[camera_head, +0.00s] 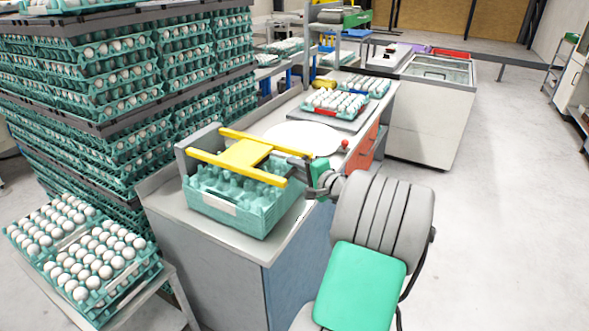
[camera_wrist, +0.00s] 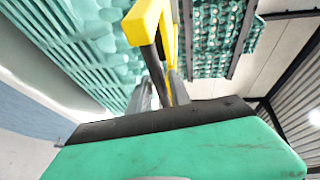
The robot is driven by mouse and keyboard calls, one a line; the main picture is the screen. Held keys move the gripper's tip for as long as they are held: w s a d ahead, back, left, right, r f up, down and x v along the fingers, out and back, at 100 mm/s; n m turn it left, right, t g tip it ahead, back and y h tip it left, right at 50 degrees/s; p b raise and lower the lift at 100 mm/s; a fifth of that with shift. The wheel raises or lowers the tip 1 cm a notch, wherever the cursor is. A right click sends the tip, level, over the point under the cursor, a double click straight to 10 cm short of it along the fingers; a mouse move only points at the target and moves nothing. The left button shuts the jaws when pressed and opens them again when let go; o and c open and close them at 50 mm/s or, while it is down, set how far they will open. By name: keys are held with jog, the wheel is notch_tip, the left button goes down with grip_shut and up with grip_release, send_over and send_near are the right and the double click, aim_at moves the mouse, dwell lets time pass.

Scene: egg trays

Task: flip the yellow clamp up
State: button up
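The yellow clamp (camera_head: 252,154) is an H-shaped frame of two bars and a plate. It lies low across the stack of green egg trays (camera_head: 232,212) on the counter, joined to a grey bracket at its left. My gripper (camera_head: 303,169) is at the clamp's right side, close to the ends of its bars. In the wrist view a yellow bar end (camera_wrist: 148,22) shows right at the tips of my gripper (camera_wrist: 160,65). I cannot tell whether the fingers touch it or how far apart they are.
A tall stack of egg-filled trays (camera_head: 110,85) stands left and behind. More eggs sit on a low stand (camera_head: 85,250) at front left. Behind the clamp are a white round plate (camera_head: 300,138) and trays of eggs (camera_head: 335,103) on the counter. The floor at right is clear.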

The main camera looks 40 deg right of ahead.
grip_shut()
jog(key=shift+f, duration=0.1)
dwell(0.9)
